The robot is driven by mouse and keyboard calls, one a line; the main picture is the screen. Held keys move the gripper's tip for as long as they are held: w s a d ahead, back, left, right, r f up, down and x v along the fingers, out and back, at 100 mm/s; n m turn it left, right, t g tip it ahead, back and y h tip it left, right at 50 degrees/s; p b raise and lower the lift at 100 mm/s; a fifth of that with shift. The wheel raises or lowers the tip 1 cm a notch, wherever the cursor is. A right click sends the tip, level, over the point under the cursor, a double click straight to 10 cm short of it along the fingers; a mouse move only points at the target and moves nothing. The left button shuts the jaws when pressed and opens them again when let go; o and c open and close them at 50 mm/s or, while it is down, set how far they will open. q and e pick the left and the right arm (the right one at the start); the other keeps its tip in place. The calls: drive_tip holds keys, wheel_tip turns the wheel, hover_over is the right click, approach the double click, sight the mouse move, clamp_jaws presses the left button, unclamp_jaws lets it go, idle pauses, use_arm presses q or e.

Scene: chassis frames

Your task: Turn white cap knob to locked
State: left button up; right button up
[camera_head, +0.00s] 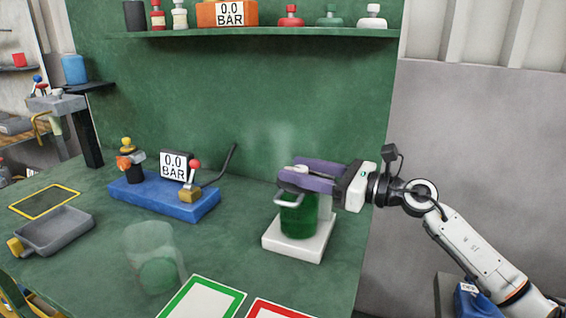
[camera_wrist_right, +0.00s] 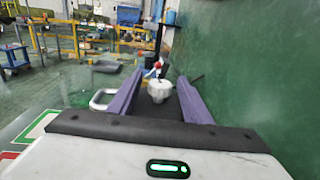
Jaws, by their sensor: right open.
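The white cap knob (camera_head: 300,168) sits on top of a green container (camera_head: 299,218) with a pale handle (camera_head: 288,199) on its side. The container stands on a white base block (camera_head: 285,245). My right gripper (camera_head: 288,176) reaches in level from the right at the height of the cap, its purple fingers open. In the right wrist view the knob (camera_wrist_right: 160,90) is between the two spread fingers (camera_wrist_right: 160,82), with a gap on each side. The fingers partly hide the cap in the head view. My left gripper is not in view.
A blue base (camera_head: 165,200) with a 0.0 BAR gauge (camera_head: 174,165) and a red-tipped lever (camera_head: 194,172) stands left. A clear vessel (camera_head: 152,250), grey tray (camera_head: 55,230), and green-edged (camera_head: 205,298) and red-edged (camera_head: 270,310) panels are nearer. A shelf (camera_head: 270,33) runs above.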

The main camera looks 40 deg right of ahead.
drive_tip(key=shift+p+x, duration=0.3)
drive_tip(key=shift+x, duration=1.75)
drive_tip(key=shift+c, duration=0.3)
